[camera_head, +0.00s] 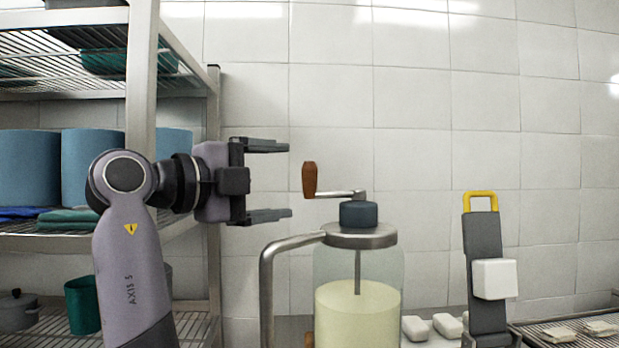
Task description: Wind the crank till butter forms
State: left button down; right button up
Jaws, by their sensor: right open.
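A glass churn (388,270) stands at centre right, cut off by the bottom edge. It has a metal lid (350,238), a dark blue cap, a thin central shaft and a smooth pale yellow filling (355,315); no lumps can be made out. The crank (335,194) runs left from the cap to an upright brown handle (309,180). My right gripper (278,181) is open and empty just left of the handle. Its fingers point at the handle, one higher and one lower, with a small gap before it. My left gripper is out of view.
A curved metal bar (266,285) stands left of the jar, below my gripper. A wire shelf (60,240) with blue containers is behind my arm. A grey stand (482,245) with a yellow handle and white block is right of the churn. White blocks (447,325) lie between them.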

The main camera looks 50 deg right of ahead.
aim_at(304, 180)
jog(key=shift+d+m, duration=0.15)
jog(key=shift+m, duration=0.25)
jog(key=d, duration=0.3)
jog(key=s+d+p, duration=0.1)
jog(key=d, duration=0.2)
jog(key=shift+s+d, duration=0.15)
jog(key=shift+d, duration=0.2)
jog(key=shift+c, duration=0.3)
